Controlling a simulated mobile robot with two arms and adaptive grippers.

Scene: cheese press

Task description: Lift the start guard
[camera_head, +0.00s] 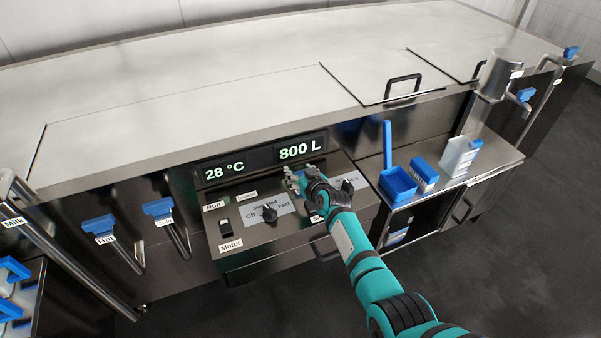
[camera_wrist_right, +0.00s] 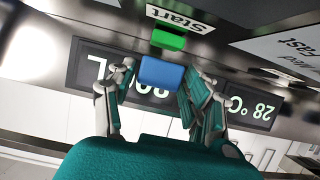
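The control panel (camera_head: 262,238) is in the middle of the head view, below the displays. My right gripper (camera_head: 292,174) is over its upper part and hides what lies under it. In the right wrist view, which is upside down, the green start button (camera_wrist_right: 169,40) sits beside the "Start" label (camera_wrist_right: 180,18). A blue piece that looks like the start guard (camera_wrist_right: 162,73) is next to the green button. The fingers of my right gripper (camera_wrist_right: 160,88) are apart, one on each side of the blue piece. I cannot tell whether they touch it. My left gripper is not in view.
A motor switch (camera_head: 224,227) and a stirring knob (camera_head: 269,213) are on the panel left of my gripper. The temperature and volume display (camera_head: 262,158) stands close behind. Blue-handled valves (camera_head: 98,226) are at left. A blue bin (camera_head: 398,185) stands on a shelf at right.

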